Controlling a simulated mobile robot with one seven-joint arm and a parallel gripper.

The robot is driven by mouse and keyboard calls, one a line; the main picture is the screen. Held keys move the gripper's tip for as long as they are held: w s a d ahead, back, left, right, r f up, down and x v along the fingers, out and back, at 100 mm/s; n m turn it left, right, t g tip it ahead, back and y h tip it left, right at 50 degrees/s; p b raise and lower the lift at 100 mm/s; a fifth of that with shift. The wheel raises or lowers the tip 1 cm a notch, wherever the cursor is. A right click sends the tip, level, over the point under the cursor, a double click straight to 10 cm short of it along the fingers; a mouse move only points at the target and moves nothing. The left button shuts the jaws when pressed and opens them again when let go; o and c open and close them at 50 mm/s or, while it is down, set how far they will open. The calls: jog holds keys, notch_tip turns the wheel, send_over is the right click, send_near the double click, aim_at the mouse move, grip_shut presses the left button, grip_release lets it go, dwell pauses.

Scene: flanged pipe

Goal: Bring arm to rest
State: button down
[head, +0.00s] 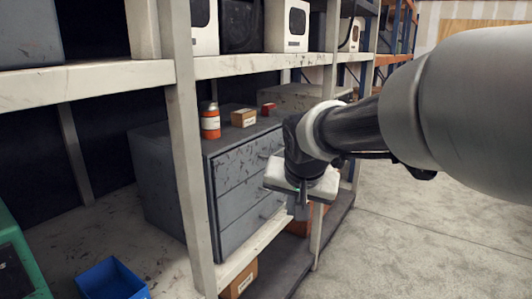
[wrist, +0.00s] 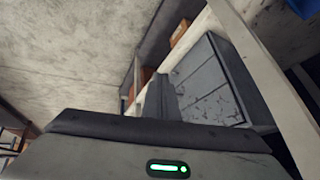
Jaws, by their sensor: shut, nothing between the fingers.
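My gripper (head: 298,208) hangs at the end of my arm in the head view, in front of the shelf and the right end of a grey drawer cabinet (head: 170,183). Its fingers point down and are shut with nothing held. In the wrist view the gripper body fills the bottom, with a dark finger (wrist: 162,98) rising from it. The arm reaches in from the right and hides part of the shelf. No flanged pipe can be made out.
An orange can (head: 210,122) and a small cardboard box (head: 243,118) stand on the cabinet. A pale shelf post (head: 186,150) rises left of my gripper. A blue bin (head: 112,281) sits at lower left. The concrete floor (head: 425,240) at right is clear.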

jog(key=s+d+f+n, duration=0.1)
jog(key=s+d, duration=0.2)
jog(key=s, duration=0.4)
jog(key=s+d+n+g, duration=0.1)
jog(key=s+d, duration=0.2)
jog(key=s, duration=0.4)
jog(key=s+d+f+n, duration=0.1)
jog(key=s+d, duration=0.2)
jog(key=s, duration=0.5)
notch_tip(320, 180, up, 18)
jog(key=p, duration=1.8)
jog(key=shift+a, duration=0.15)
jog(key=shift+w, duration=0.15)
